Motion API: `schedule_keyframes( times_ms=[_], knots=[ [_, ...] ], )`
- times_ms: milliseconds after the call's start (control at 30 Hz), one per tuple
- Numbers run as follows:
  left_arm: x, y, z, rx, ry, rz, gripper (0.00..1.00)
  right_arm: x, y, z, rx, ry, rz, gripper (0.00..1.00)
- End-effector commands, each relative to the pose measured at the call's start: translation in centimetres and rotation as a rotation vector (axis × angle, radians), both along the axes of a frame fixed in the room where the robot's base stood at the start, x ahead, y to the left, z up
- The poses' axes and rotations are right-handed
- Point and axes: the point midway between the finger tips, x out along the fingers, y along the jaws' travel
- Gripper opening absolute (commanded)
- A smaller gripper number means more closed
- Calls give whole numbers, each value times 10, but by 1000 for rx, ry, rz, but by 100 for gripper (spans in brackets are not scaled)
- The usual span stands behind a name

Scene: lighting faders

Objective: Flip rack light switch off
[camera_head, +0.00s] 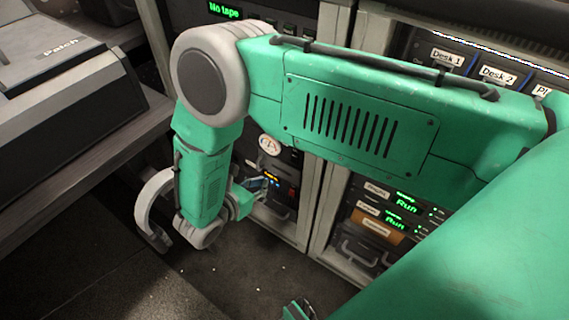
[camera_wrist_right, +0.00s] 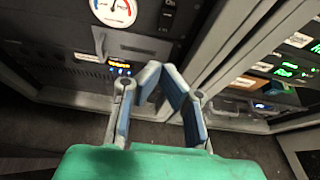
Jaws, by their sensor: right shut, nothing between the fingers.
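My right gripper (camera_head: 268,181) reaches down in front of the lower left rack, below a round white gauge (camera_head: 269,145). In the wrist view the right gripper (camera_wrist_right: 162,72) has its blue-padded fingers brought together at the tips, with nothing held.
A rack at right (camera_head: 335,215) has green "Run" displays (camera_head: 405,198). "Desk 1" and "Desk 2" labels (camera_head: 447,57) are above it. A grey "Patch" console (camera_head: 70,75) stands on a shelf at left. My right arm covers much of the racks. Dark floor lies below.

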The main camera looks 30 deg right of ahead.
Motion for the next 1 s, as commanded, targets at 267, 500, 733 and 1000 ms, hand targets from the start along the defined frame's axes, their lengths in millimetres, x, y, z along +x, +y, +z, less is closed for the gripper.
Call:
schedule_keyframes(
  times_ms=[267,500,733,1000],
  knots=[
    [0,-1,-18,-1,0,-2,93,20,-46,-23,-10,-1,-1,0],
    [0,-1,-31,-1,0,-1,93,37,-83,-35,-12,-2,0,0],
    [0,-1,-37,-1,0,-1,93,44,-107,-38,-4,0,-1,0],
    [0,-1,-36,-1,0,-2,93,45,-108,-35,-9,0,-2,0]
  ],
)
